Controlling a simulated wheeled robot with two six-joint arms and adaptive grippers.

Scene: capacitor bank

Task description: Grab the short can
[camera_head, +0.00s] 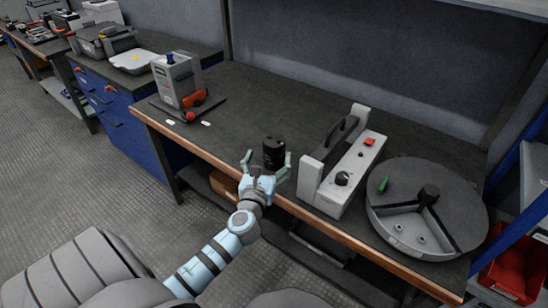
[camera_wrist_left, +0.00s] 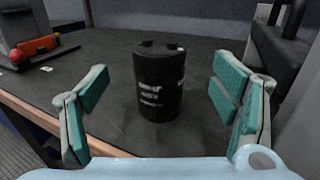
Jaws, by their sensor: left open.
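The short can (camera_head: 274,152) is a black cylinder standing upright on the dark workbench near its front edge. In the left wrist view the can (camera_wrist_left: 159,82) stands between my open fingers, a little beyond them, with pale markings on its side and two small terminals on top. My left gripper (camera_head: 265,163) is open and empty, reaching in from the front edge; its teal pads (camera_wrist_left: 158,115) are apart on both sides of the can, with gaps visible. My right gripper is not in view.
A pale box with a handle and red button (camera_head: 345,165) stands close to the right of the can. A round divided tray (camera_head: 395,230) lies farther right. A grey device with red parts (camera_head: 178,80) stands at the left. Bench between is clear.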

